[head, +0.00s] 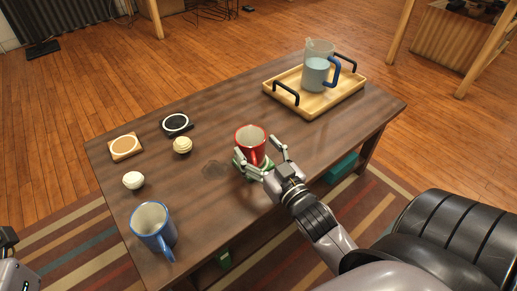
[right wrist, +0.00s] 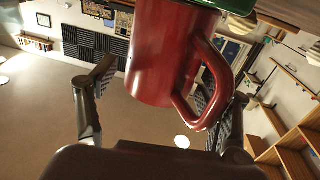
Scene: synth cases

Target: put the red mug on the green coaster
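The red mug (head: 251,141) stands upright near the table's front edge, with its handle toward my right gripper. The green coaster (head: 238,161) shows beneath it, mostly hidden by the mug and fingers. In the right wrist view, the mug (right wrist: 165,55) is upside down in the picture, its base against the green coaster (right wrist: 238,5). My right gripper (head: 264,161) is open, with its fingers on either side of the mug; a clear gap shows on one side in the wrist view. Only a bit of my left gripper (head: 8,240) shows at the left edge.
A blue mug (head: 153,226) stands front left. Two small pale round things (head: 133,180) (head: 182,145), a tan coaster (head: 125,147) and a black coaster (head: 176,124) lie on the left of the table (head: 215,110). A wooden tray (head: 343,95) holds a pitcher (head: 316,72) at the back right.

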